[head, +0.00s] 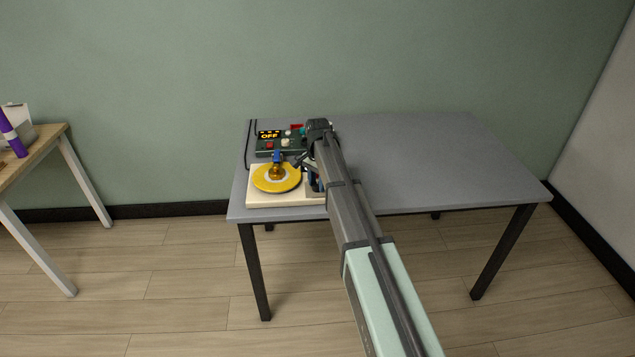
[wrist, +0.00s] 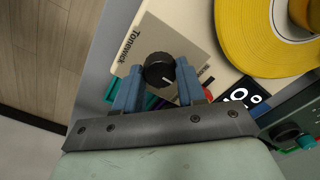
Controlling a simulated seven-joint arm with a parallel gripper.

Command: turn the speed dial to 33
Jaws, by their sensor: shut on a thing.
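The speed dial (wrist: 160,70) is a round black knob with a small pale mark on its lower side. It sits on the cream record player (wrist: 125,62), near the printed word "Tonewick". My gripper (wrist: 158,80) has its two blue fingers on either side of the dial and is shut on it. In the head view the record player (head: 256,199) stands at the left front of the grey table, and my arm hides the dial. A yellow disc (head: 268,184) lies on the record player. I cannot read any speed numbers around the dial.
A dark green control box (head: 264,152) with an "OFF" display and several knobs stands behind the record player on the grey table (head: 430,165). The table's right side is clear. A wooden table (head: 40,145) with a purple object stands at far left.

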